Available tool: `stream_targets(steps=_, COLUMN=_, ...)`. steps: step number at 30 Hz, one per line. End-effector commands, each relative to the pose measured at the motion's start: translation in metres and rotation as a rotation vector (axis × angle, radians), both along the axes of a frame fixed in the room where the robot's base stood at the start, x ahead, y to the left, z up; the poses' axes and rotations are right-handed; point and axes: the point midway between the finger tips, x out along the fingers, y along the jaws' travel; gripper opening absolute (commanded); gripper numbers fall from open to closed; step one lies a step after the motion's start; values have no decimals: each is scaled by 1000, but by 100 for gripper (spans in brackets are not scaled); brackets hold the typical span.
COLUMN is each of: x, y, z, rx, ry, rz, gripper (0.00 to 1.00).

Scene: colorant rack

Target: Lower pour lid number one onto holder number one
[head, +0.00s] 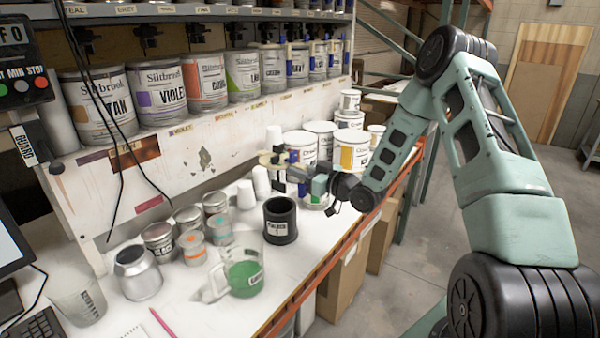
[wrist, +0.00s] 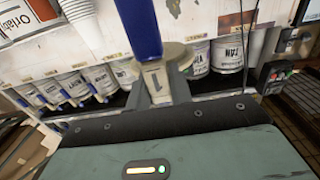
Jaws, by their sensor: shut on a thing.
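Pour lid number one (head: 268,158) is a beige piece with a blue upright part. In the wrist view the lid (wrist: 154,76) shows a "1" on its face and a blue post rising from it. My gripper (head: 298,175) is shut on this lid and holds it up off the bench; the gripper (wrist: 160,92) partly covers it in the wrist view. The holder (head: 281,222) is a black, open-topped cylinder with a white label, standing upright on the bench. The lid is above the holder in the head view, apart from it. The holder is not visible in the wrist view.
White paint cans (head: 302,146) stand behind my gripper, and white cups (head: 245,194) beside the holder. A beaker of green liquid (head: 244,268) stands close in front. Several small cans stand left. A shelf (head: 190,125) of labelled cans runs behind.

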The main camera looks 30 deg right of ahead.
Motion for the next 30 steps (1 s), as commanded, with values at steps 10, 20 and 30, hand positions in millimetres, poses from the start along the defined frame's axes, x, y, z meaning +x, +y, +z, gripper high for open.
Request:
stream_targets(steps=10, x=0, y=0, z=-25, rx=0, ry=-1, rz=0, gripper=0)
stream_targets(steps=20, x=0, y=0, z=-56, rx=0, ry=-1, rz=0, gripper=0)
stream_targets(steps=30, x=0, y=0, z=-89, rx=0, ry=-1, rz=0, gripper=0)
